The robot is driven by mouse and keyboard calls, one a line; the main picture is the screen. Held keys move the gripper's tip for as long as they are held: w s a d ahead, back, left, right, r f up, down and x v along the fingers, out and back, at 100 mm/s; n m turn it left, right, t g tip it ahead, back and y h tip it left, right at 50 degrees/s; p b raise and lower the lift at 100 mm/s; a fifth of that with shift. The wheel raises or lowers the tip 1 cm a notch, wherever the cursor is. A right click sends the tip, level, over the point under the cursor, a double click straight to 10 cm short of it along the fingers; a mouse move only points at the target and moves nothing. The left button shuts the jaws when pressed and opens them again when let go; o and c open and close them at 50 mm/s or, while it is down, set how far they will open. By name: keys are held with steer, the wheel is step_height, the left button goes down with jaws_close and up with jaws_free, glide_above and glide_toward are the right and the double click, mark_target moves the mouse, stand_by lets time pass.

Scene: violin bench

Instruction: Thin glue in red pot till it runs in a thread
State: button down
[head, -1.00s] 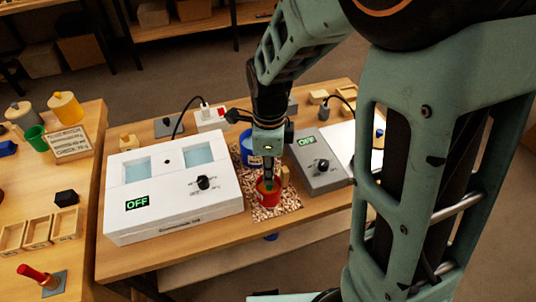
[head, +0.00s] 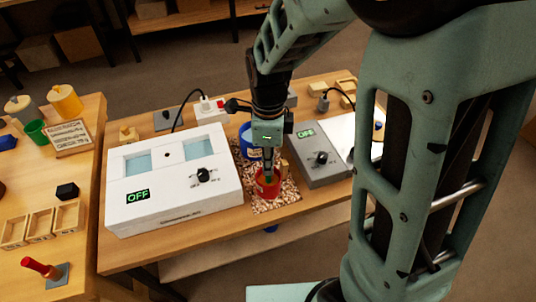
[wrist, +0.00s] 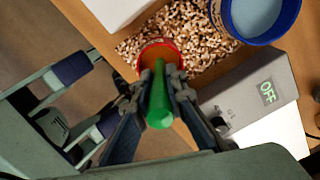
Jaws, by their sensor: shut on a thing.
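The red pot (head: 266,191) stands on a patch of wood chips between two control boxes. In the wrist view its red rim (wrist: 179,47) surrounds brown glue (wrist: 146,59). My gripper (head: 268,170) is directly above the pot, pointing down. In the wrist view my gripper (wrist: 160,88) is shut on a green stick-like tool (wrist: 159,108). The tool's far end reaches down into the pot's opening; how deep it sits in the glue is hidden. No thread of glue can be made out.
A blue pot (head: 246,134) with pale liquid (wrist: 257,12) stands close behind the red pot. The white bath box (head: 170,205) at left and grey box (head: 316,170) at right both read OFF. Small trays and jars are on the left table (head: 82,205).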

step_height(320, 180, up, 12)
steer(key=p, duration=0.9)
steer(key=shift+r+p, duration=0.1)
steer(key=shift+p, duration=0.3)
stand_by(0.3)
